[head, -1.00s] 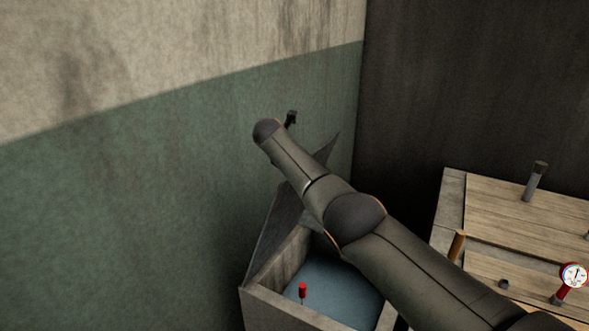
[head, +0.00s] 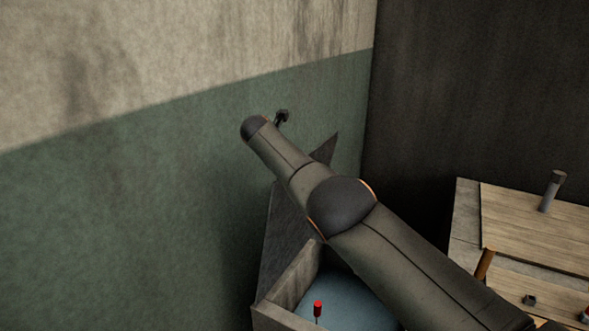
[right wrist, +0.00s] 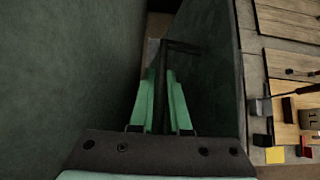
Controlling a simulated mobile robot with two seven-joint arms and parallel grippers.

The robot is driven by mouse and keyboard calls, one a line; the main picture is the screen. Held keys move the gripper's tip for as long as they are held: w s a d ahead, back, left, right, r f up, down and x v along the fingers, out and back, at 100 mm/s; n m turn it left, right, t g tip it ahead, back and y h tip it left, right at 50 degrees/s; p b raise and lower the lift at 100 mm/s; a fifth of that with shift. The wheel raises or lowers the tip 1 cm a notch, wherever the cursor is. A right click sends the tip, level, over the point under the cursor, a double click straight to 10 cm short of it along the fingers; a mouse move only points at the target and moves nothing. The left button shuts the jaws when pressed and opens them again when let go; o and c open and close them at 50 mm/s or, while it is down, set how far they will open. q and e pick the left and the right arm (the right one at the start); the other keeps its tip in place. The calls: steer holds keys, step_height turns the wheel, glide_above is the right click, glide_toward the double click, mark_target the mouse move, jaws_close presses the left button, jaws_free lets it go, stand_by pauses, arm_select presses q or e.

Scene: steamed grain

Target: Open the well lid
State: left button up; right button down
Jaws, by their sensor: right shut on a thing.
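The well (head: 290,283) is a concrete box at the bottom of the head view, with blue water (head: 350,302) inside. Its lid (head: 283,235) is a dark panel raised steeply along the wall side, partly hidden by my right arm. In the right wrist view the lid (right wrist: 212,60) stands as a dark panel close to the fingers. My right gripper (right wrist: 161,78) has its green fingers shut on the lid's dark handle (right wrist: 182,46). In the head view the arm hides most of this grip. My left gripper is not in view.
A two-tone wall (head: 120,220) rises close on the left, and a dark wall (head: 470,90) stands behind. A red-topped float (head: 318,309) shows in the well. A wooden-topped bench (head: 535,220) with posts stands to the right.

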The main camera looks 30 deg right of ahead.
steer(key=shift+f, duration=0.15)
steer(key=c, duration=0.9)
jaws_free()
steer(key=b+v, duration=0.4)
steer(key=b, duration=0.5)
steer(key=shift+a+f, duration=0.1)
steer(key=shift+a, duration=0.05)
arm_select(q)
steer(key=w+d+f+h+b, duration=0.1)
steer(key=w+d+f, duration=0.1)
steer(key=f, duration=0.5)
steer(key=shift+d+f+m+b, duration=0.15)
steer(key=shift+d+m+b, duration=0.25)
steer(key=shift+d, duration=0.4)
arm_select(e)
steer(key=v, duration=0.8)
steer(key=shift+a+r, duration=0.1)
steer(key=shift+r, duration=0.3)
